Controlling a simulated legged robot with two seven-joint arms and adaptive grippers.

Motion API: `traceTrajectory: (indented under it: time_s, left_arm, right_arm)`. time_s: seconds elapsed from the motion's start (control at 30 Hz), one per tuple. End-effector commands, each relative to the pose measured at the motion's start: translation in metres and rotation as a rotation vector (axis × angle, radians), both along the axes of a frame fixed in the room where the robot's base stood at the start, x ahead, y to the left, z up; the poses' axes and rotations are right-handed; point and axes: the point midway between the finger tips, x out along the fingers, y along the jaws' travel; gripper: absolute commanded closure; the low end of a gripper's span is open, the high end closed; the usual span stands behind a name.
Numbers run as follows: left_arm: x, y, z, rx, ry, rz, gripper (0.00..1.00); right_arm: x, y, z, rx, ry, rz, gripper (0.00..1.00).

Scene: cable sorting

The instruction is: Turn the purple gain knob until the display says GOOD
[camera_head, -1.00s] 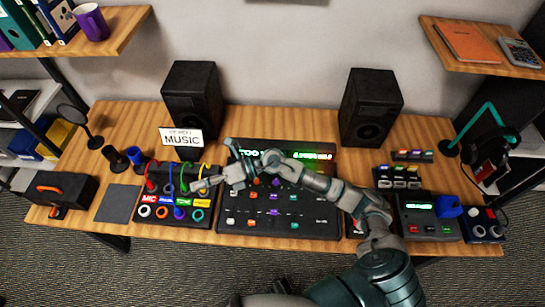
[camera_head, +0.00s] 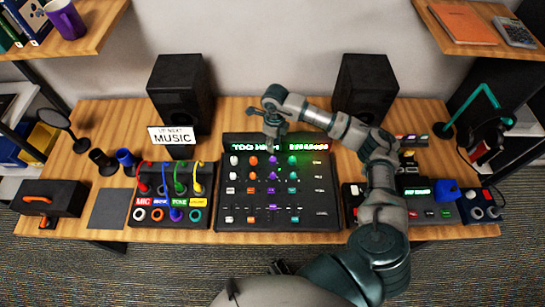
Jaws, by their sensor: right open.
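The mixer (camera_head: 322,215) is a black panel in the middle of the table, with columns of white, orange, purple and green knobs. The purple gain knob (camera_head: 272,160) appears to be the top one in the purple column. The green-lit display (camera_head: 248,147) at the mixer's back reads "TOO" and a second word I cannot read surely, partly behind my gripper. My right gripper (camera_head: 274,136) points down over the display, just behind the purple knob. It is open and empty; I cannot tell its exact height. My left gripper is not in view.
A patch panel (camera_head: 150,215) with coloured cables stands left of the mixer, a sign reading MUSIC (camera_head: 172,136) behind it. Two black speakers (camera_head: 180,90) stand at the back. Small devices (camera_head: 418,190) fill the right side, partly behind my right arm.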

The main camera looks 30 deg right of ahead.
Motion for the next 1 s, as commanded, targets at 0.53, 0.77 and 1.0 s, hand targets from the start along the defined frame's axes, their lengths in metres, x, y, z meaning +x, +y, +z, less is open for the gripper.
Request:
traceTrajectory:
  time_s: [0.53,0.77,1.0]
  left_arm:
    - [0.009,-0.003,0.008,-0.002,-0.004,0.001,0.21]
    - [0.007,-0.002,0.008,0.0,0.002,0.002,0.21]
    - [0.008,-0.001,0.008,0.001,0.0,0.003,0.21]
  right_arm:
    - [-0.003,0.004,-0.094,0.003,-0.001,0.001,0.6]
    - [-0.003,0.005,-0.097,0.002,-0.001,0.002,0.6]
    - [-0.002,0.004,-0.097,0.003,-0.001,0.001,0.97]
